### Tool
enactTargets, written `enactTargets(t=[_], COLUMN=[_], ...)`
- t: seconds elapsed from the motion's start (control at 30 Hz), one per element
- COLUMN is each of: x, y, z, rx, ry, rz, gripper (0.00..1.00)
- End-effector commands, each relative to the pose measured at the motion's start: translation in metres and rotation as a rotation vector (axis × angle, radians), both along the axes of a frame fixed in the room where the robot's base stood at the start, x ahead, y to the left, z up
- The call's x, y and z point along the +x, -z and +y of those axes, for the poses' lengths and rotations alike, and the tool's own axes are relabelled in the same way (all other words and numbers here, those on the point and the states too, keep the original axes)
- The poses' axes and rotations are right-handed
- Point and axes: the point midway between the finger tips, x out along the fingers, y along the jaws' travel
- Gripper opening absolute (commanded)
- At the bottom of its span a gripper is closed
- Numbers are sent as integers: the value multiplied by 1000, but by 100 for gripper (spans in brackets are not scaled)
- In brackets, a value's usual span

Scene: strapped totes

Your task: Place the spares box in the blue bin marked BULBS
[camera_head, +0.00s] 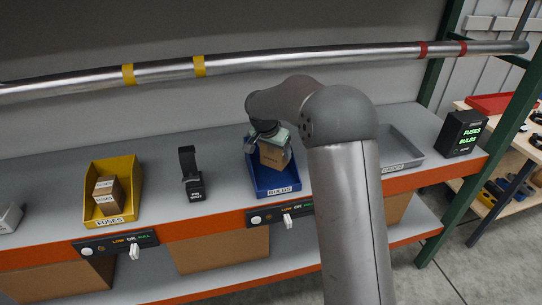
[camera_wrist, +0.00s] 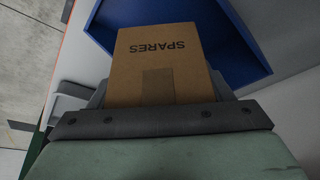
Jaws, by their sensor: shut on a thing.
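The spares box (camera_wrist: 160,65) is a brown carton with the word SPARES on it, seen upside down in the wrist view. It also shows in the head view (camera_head: 273,155). My gripper (camera_head: 268,138) is shut on it and holds it over the blue bin. The blue bin (camera_head: 278,187) marked BULBS stands on the grey shelf, and its wall shows beyond the box in the wrist view (camera_wrist: 250,62). I cannot tell whether the box touches the bin floor. The bin's inside is partly hidden by the box and my arm.
A yellow bin (camera_head: 130,175) marked FUSES holds small boxes at the left. A black device (camera_head: 191,177) stands between the bins. A grey tray (camera_head: 402,150) and a black FUSES/BULBS display (camera_head: 461,133) are at the right. A metal pipe (camera_head: 300,59) runs above the shelf.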

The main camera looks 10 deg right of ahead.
Motion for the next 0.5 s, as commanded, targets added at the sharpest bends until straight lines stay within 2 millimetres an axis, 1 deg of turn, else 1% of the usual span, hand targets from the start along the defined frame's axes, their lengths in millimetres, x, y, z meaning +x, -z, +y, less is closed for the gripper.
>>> enactTargets(t=[0.03,0.1,0.2,0.37,0.5], x=[8,15,22,28,29], y=[6,16,24,32,52], z=[1,3,4,5,5], rx=[0,1,-1,0,-1], ry=[-1,0,-1,0,-1], rz=[0,-1,-2,-1,1], gripper=[45,45,45,45,45])
